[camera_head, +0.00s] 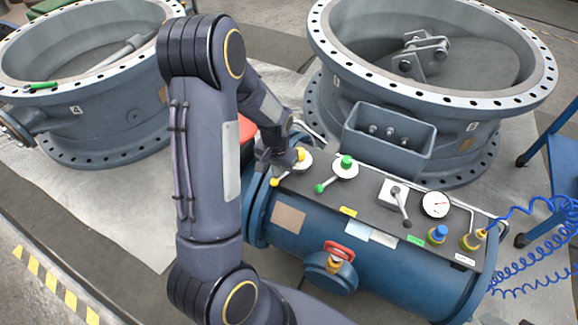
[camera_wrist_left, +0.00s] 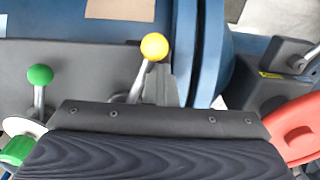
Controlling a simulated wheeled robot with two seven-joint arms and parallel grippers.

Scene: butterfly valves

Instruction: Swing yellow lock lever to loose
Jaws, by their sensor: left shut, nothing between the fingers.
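The yellow lock lever has a yellow ball knob (camera_head: 275,182) and a short metal rod on a round pale base at the left end of the grey control panel (camera_head: 370,205). Its rod points to the lower left in the head view. In the left wrist view the knob (camera_wrist_left: 154,46) stands clear above the dark gripper housing, which hides the rod's lower end. My left gripper (camera_head: 287,161) is shut and empty, right beside the lever and over its base. I cannot tell whether it touches the rod. My right gripper is not in view.
A green lever (camera_head: 346,163) stands just right of the yellow one. Farther right are a grey lever (camera_head: 397,195), a gauge (camera_head: 436,204) and blue coiled hose (camera_head: 540,255). Large valve bodies (camera_head: 420,70) stand behind. A red handle (camera_head: 338,252) is on the blue cylinder's front.

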